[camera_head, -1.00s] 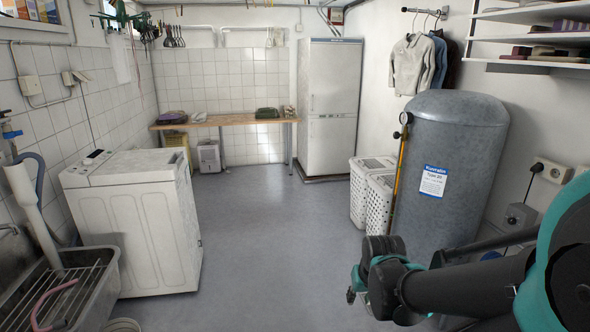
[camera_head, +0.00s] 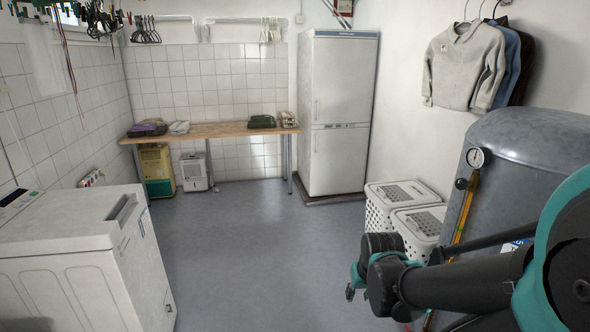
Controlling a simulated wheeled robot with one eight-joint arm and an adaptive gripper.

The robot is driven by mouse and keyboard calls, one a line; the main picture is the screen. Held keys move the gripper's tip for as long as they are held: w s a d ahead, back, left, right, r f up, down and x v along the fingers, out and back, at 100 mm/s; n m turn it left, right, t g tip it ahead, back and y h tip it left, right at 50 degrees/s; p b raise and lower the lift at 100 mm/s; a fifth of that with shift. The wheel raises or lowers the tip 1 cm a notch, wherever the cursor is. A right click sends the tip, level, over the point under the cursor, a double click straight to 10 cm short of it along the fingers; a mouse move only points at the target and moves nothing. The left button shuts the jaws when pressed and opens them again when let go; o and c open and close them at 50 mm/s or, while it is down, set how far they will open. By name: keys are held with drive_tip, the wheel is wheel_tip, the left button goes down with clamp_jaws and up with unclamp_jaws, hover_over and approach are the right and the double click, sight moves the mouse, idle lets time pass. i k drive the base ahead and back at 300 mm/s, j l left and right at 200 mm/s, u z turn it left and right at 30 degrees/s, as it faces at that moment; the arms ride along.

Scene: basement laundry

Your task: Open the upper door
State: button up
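The white fridge-freezer (camera_head: 337,115) stands at the back, right of centre. Its upper door (camera_head: 343,80) is shut, and so is the lower door (camera_head: 338,160) below the seam. Thin vertical handles run near the left edge of both doors. My arm reaches in from the lower right. The end of my arm (camera_head: 372,270) is in front of the laundry baskets, well short of the fridge and apart from it. The gripper's fingers are not clearly visible, so I cannot tell if they are open or shut.
A white washing machine (camera_head: 80,255) stands at the near left. White laundry baskets (camera_head: 418,222) and a grey tank (camera_head: 520,150) stand on the right. A wooden table (camera_head: 215,131) is along the back wall. The grey floor (camera_head: 240,250) in the middle is clear.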

sight(344, 72)
drive_tip(key=i, duration=3.85)
